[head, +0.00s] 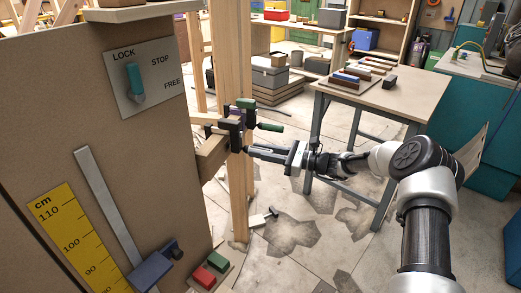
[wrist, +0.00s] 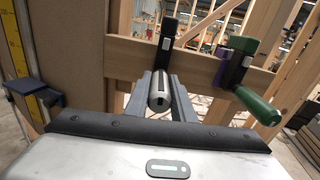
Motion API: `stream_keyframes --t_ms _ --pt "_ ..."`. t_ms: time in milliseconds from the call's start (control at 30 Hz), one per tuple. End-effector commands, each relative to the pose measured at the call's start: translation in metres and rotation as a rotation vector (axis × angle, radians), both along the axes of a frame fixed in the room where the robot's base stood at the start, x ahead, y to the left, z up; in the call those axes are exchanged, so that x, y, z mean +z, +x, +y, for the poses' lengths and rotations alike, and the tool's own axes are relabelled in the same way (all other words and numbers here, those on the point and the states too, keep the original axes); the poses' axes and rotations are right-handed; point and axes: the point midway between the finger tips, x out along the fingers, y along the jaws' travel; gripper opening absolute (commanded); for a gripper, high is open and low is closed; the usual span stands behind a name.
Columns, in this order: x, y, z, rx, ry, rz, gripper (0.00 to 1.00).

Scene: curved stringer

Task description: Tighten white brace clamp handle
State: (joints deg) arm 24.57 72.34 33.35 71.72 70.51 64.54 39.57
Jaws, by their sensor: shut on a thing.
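The white brace clamp shows in the wrist view as a black clamp body (wrist: 165,45) on a wooden brace, with a pale grey cylindrical handle (wrist: 160,92) pointing toward me. My gripper (wrist: 160,95) has one finger on each side of this handle and is shut on it. In the head view my gripper (head: 250,149) reaches in from the right to the brace beside the upright post.
A second clamp with a green handle (wrist: 258,105) and a purple part sits close to the right on the same brace (wrist: 120,52). A panel with a LOCK/STOP/FREE lever (head: 135,82) stands left. A workbench (head: 400,95) stands behind my arm.

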Motion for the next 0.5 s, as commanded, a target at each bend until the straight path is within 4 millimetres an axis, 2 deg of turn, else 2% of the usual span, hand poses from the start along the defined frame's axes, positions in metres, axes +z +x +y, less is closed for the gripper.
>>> stream_keyframes --t_ms 500 --pt "-0.0007 0.0001 -0.0003 0.0 0.02 0.074 0.0"
